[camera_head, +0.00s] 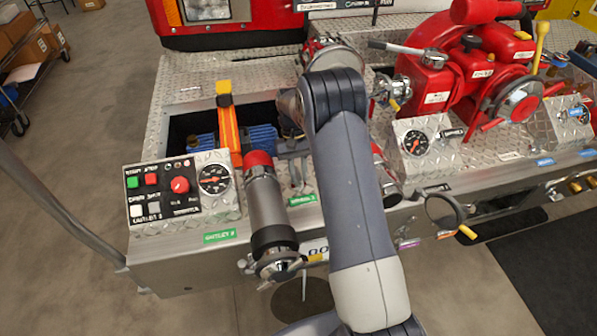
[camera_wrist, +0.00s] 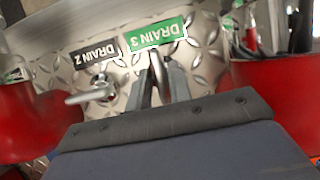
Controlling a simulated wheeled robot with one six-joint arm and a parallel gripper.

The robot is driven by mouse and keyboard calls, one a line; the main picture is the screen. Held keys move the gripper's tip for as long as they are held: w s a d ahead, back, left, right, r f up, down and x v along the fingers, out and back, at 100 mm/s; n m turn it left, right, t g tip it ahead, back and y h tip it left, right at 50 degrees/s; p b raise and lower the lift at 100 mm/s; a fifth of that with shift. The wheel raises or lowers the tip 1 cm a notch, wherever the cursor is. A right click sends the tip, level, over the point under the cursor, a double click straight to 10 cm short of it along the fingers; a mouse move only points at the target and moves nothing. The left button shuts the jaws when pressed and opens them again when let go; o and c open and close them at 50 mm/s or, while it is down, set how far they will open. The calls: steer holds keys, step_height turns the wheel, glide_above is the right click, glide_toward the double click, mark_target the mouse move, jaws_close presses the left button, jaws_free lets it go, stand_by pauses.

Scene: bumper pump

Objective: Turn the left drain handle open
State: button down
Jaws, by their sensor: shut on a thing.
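The left drain handle (camera_wrist: 158,70) is a thin metal lever beside the green DRAIN 3 label (camera_wrist: 158,33). In the wrist view it stands between the two grey fingers of my gripper (camera_wrist: 163,82), which is shut on it. In the head view the green label (camera_head: 302,200) shows on the panel edge, and my arm partly covers the area around the handle. A second metal drain handle (camera_wrist: 90,97) lies beside the black DRAIN 2 label (camera_wrist: 95,54), apart from my fingers and pointing sideways.
A red-topped metal cylinder (camera_head: 268,205) and a control box (camera_head: 165,192) stand left of my arm. Red pump fittings (camera_head: 465,70) and a gauge (camera_head: 416,142) are on the right. Red parts flank the handles in the wrist view (camera_wrist: 38,125).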

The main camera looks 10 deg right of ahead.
stand_by(0.3)
steer(key=c, duration=1.5)
jaws_free()
steer(key=shift+w+r, duration=0.1)
steer(key=v, duration=1)
steer(key=shift+r, duration=0.3)
steer(key=x, duration=1.1)
steer(key=shift+w, duration=0.1)
steer(key=shift+r, duration=0.1)
